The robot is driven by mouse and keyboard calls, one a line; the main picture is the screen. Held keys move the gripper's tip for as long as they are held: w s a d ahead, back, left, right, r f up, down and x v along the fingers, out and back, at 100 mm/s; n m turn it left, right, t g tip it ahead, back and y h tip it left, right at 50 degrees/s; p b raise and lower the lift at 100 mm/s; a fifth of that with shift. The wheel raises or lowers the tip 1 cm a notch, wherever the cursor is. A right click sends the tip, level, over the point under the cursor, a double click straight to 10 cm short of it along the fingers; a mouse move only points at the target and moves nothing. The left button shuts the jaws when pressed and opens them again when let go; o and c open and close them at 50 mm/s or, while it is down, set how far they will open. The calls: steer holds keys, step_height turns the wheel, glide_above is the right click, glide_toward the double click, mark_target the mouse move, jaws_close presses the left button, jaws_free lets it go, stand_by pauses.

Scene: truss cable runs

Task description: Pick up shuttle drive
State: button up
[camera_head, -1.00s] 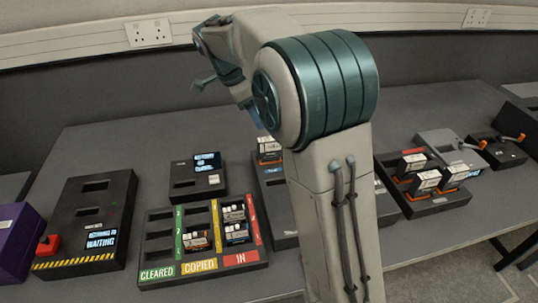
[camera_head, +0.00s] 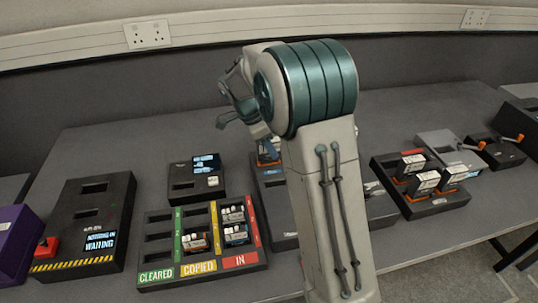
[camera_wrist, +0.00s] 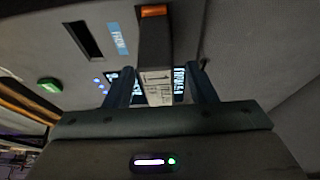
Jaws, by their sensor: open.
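A dark drive (camera_wrist: 155,42) with an orange tab and a white label stands up from a dock in the wrist view. My gripper (camera_wrist: 157,85) is open, with one blue finger on each side of this drive. I cannot tell whether the fingers touch it. In the head view, a drive (camera_head: 266,156) shows partly behind my arm, upright in the dark middle dock (camera_head: 272,187).
A sorting tray (camera_head: 158,226) marked CLEARED, COPIED and IN holds several drives. A black box (camera_head: 192,181) with a screen stands behind it, and a WAITING station (camera_head: 75,240) stands left. A dock (camera_head: 438,207) with several drives stands right. Bare table lies behind the boxes.

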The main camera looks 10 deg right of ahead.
steer(key=shift+d+f, duration=0.25)
steer(key=shift+f, duration=0.35)
jaws_close()
steer(key=shift+r, duration=0.15)
